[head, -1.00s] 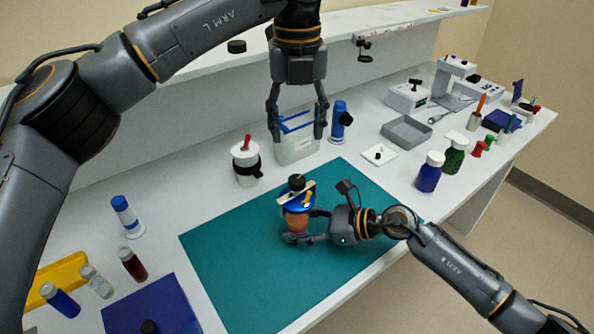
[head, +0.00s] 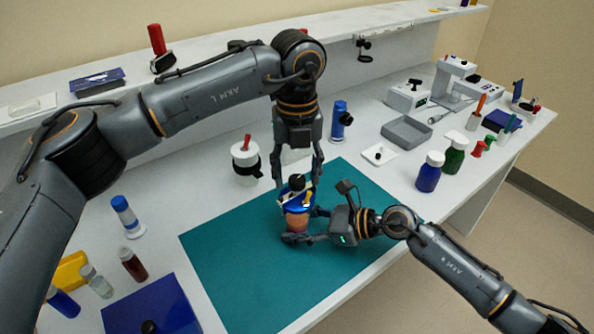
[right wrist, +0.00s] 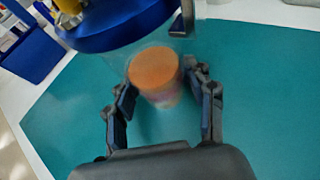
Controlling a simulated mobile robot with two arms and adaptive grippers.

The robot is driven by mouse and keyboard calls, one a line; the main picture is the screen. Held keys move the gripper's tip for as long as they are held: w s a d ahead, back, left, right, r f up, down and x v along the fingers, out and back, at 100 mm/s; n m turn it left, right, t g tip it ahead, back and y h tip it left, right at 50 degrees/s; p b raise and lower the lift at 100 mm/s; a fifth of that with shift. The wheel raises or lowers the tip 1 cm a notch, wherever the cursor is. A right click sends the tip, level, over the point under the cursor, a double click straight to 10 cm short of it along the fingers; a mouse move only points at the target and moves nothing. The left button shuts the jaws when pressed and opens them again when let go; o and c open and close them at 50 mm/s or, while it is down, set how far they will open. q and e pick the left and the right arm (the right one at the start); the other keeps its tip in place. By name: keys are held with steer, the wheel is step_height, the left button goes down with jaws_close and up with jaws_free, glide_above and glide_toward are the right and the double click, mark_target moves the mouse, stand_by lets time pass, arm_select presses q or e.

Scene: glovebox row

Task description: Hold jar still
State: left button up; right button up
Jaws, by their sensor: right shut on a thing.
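The jar (head: 297,222), clear with orange contents, stands on the teal mat (head: 235,270). It has a wide blue lid (head: 287,204) with a black knob on top. My right gripper (head: 303,227) is shut on the jar's body from the right, low down. In the right wrist view, the jar (right wrist: 154,75) sits between its fingers (right wrist: 163,92), under the blue lid (right wrist: 120,28). My left gripper (head: 298,182) points down over the jar. Its fingers are apart on either side of the knob and lid top; contact is unclear.
A white jar with a black band (head: 245,165) stands behind the mat, left of my left gripper. A blue bottle (head: 338,120) and a small white tray (head: 378,155) are to the right. Vials and a blue box (head: 150,300) lie front left. The mat's left part is clear.

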arm_select(q)
jaws_close()
steer(key=m, duration=0.4)
steer(key=shift+m, duration=0.4)
steer(key=m, duration=0.5)
steer(key=shift+m, duration=0.3)
steer(key=m, duration=1)
stand_by(0.3)
